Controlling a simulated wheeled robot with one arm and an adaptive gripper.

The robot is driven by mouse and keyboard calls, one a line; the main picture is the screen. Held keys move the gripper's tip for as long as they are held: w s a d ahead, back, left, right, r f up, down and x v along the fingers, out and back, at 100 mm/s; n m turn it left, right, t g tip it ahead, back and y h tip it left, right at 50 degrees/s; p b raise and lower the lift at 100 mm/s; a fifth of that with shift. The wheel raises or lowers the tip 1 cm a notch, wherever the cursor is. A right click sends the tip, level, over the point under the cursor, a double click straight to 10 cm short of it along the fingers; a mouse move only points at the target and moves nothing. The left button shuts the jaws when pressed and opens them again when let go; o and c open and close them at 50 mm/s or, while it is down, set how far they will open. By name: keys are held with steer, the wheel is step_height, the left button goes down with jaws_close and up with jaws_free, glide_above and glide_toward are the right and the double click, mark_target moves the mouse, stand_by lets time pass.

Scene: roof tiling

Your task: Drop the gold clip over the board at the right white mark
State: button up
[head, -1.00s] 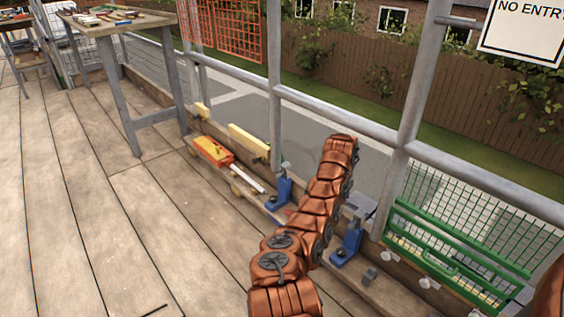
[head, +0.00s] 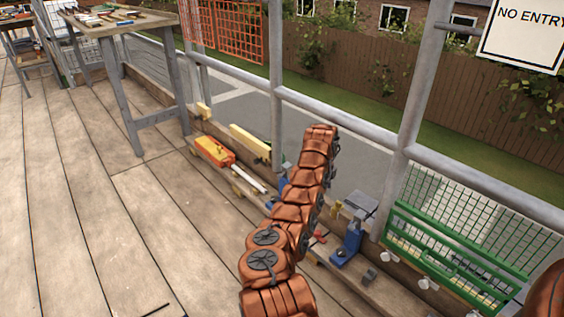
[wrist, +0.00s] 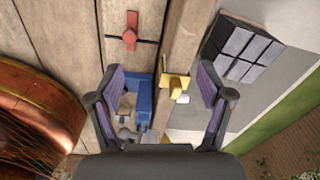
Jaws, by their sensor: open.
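A gold clip (wrist: 174,84) shows in the wrist view between my open fingers, nearer the right one. It appears to sit across the long wooden board (wrist: 185,35), apart from both purple-padded fingers. A small white patch (wrist: 183,99) shows beside the clip's lower end; I cannot tell whether it is the right white mark. My gripper (wrist: 159,82) is open and empty. In the head view, a small gold piece (head: 336,208) shows at the board just right of my arm; my gripper is hidden behind the arm there.
A blue stand (wrist: 139,97) lies between my fingers, left of the board. A red-handled piece (wrist: 130,38) lies beyond it. A dark grey panelled piece (wrist: 242,50) is right of the board. A green rack (head: 455,255) stands at the right.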

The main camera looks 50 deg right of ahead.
steer(key=w+a+r+n+p, duration=0.4)
steer(key=w+r+n+p, duration=0.1)
steer(key=w+r+p, duration=0.1)
steer(key=w+a+r+n+t+p, duration=0.1)
steer(key=w+a+r+n+p, duration=0.3)
steer(key=w+r+n+p, duration=0.1)
steer(key=shift+w+r+h+p, duration=0.4)
steer(key=shift+w+r+p, duration=0.2)
steer(key=shift+w+p, duration=0.9)
